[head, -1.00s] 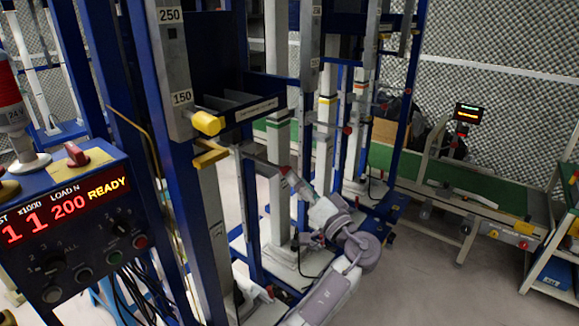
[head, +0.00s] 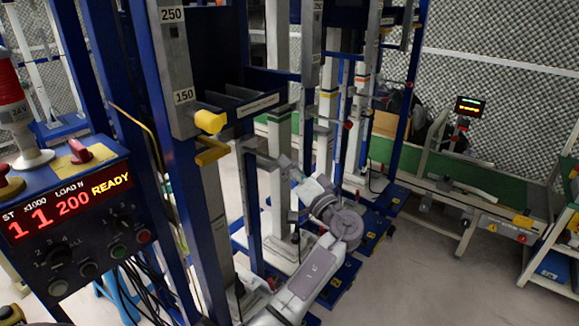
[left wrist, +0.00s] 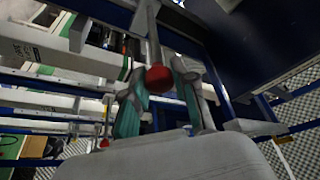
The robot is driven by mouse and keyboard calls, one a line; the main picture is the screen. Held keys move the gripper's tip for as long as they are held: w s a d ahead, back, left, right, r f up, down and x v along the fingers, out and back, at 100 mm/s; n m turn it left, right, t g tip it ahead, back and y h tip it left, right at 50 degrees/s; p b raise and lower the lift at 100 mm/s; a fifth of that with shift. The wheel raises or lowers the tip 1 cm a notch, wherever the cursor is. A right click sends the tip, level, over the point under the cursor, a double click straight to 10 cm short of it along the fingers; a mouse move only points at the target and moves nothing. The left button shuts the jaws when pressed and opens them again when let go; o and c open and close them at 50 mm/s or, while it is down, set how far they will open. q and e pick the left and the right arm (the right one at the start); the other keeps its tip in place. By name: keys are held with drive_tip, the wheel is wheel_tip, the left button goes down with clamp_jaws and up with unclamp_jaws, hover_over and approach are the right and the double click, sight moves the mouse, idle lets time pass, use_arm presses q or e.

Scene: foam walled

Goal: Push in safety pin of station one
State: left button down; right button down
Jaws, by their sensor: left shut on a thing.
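The safety pin, a grey rod with a red ball knob (left wrist: 158,78), shows in the left wrist view between the two teal-padded fingers of my left gripper (left wrist: 162,88). The gripper is shut on it. In the head view my left gripper (head: 287,167) is at the side of the first blue and grey station (head: 205,215), near a grey horizontal bar. The knob is hidden there by the gripper, and I cannot tell how deep the pin sits. My right gripper is in neither view.
A yellow stop (head: 210,122) juts from the station's post above and left of my gripper. A control box (head: 75,225) reading "READY" stands at left. More blue-framed stations stand behind. A green-topped conveyor (head: 470,195) is at right, with open floor before it.

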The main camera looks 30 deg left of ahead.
sight(262, 155)
use_arm(q)
drive_tip(key=shift+a+f+b, duration=0.15)
drive_tip(key=shift+a+b, duration=0.15)
drive_tip(key=a+b, duration=0.1)
drive_tip(key=a, duration=0.1)
drive_tip(key=a+b, duration=0.1)
drive_tip(key=a, duration=0.2)
drive_tip(key=a+b, duration=0.1)
drive_tip(key=a, duration=0.2)
drive_tip(key=shift+w+b, duration=0.35)
drive_tip(key=shift+r, duration=0.2)
drive_tip(key=c, duration=1.2)
unclamp_jaws()
drive_tip(key=shift+a, duration=0.1)
drive_tip(key=o, duration=0.3)
drive_tip(key=shift+a+f, duration=0.1)
